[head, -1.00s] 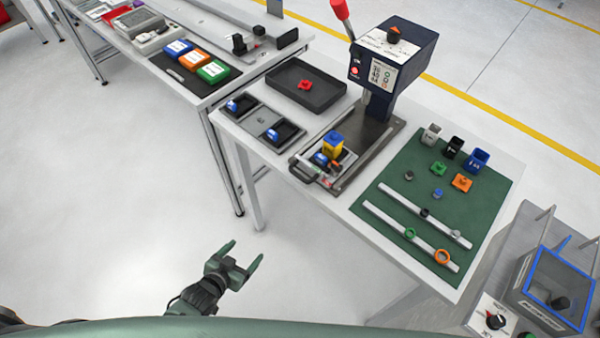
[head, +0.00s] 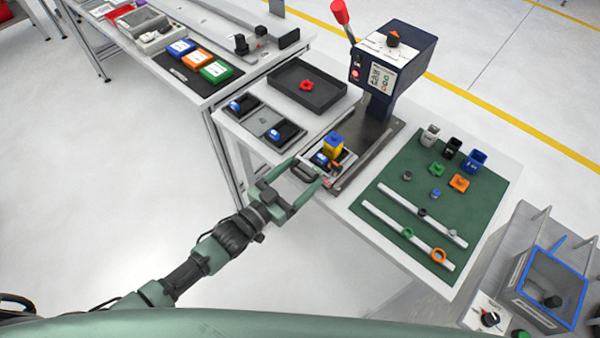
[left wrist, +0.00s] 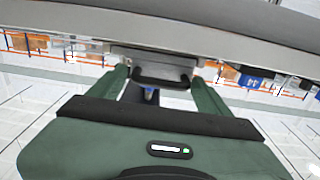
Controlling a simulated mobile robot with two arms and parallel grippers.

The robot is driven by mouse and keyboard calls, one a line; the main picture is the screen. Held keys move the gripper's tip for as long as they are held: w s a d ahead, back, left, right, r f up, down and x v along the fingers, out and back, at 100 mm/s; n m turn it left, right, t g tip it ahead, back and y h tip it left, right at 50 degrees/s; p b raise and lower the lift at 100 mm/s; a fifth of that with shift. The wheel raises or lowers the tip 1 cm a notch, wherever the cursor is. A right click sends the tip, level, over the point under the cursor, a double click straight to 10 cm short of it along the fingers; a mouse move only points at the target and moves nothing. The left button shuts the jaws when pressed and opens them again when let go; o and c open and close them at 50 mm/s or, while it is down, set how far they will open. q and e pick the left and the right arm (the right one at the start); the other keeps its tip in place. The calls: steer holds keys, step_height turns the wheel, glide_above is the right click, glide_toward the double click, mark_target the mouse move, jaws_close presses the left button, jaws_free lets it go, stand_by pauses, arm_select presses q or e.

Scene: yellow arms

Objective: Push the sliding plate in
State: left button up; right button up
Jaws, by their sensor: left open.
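The sliding plate (head: 347,157) sticks out at the front of the dark blue press, on the white table. It carries a yellow part with a blue top (head: 333,146) and a small blue part (head: 321,158). Its dark handle (head: 303,173) faces me. My left gripper (head: 306,172) is open, with its fingertips at the two sides of the handle. The left wrist view shows the dark handle (left wrist: 162,82) between the spread fingers, under the plate's grey front (left wrist: 155,60); whether they touch is unclear. My right gripper is not in view.
The press (head: 395,60) with a red-knobbed lever stands behind the plate. A black tray (head: 330,98) holding a red part and a grey two-pocket holder (head: 262,122) lie left. A green mat (head: 450,205) with several small parts lies right.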

mark_target(317, 162)
arm_select(q)
steer(key=shift+w+d, duration=0.2)
jaws_close()
steer(key=b+x, duration=0.4)
steer(key=x, duration=0.4)
steer(key=shift+w+d+f, duration=0.15)
steer(key=shift+d+f, duration=0.05)
steer(key=shift+w+d+r, duration=0.1)
jaws_free()
steer(key=shift+r, duration=0.1)
